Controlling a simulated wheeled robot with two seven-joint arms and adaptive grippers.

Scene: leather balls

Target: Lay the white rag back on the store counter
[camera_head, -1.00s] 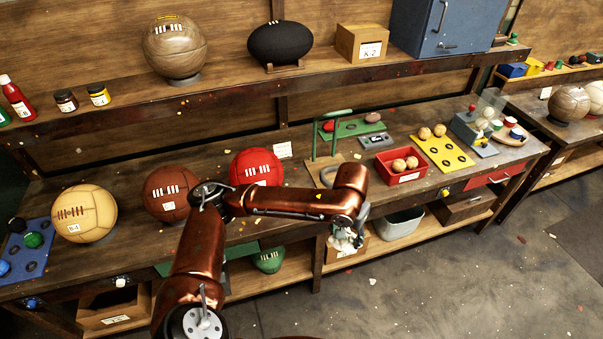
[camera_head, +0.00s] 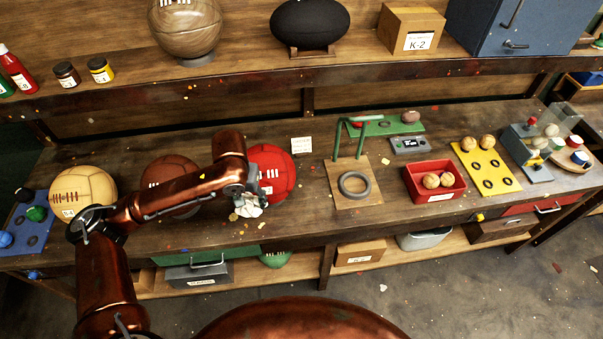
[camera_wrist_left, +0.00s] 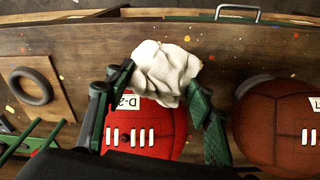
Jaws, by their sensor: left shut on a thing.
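The white rag (camera_head: 247,209) is a crumpled bunch held in my left gripper (camera_head: 240,193), in front of the red ball (camera_head: 270,170). It also shows in the left wrist view (camera_wrist_left: 162,68), between the two green fingers of the gripper (camera_wrist_left: 160,84), which is shut on it. There the rag covers part of the red ball (camera_wrist_left: 150,128) and its label. The store counter (camera_head: 300,232) runs under the gripper; whether the rag touches its wood I cannot tell. My right gripper is not in view.
A brown ball (camera_head: 166,180) and a cream ball (camera_head: 82,190) stand to the left of the red one. A wooden stand with a ring (camera_head: 354,184) and a red tray (camera_head: 422,193) stand to the right. The counter between the red ball and the stand is mostly clear.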

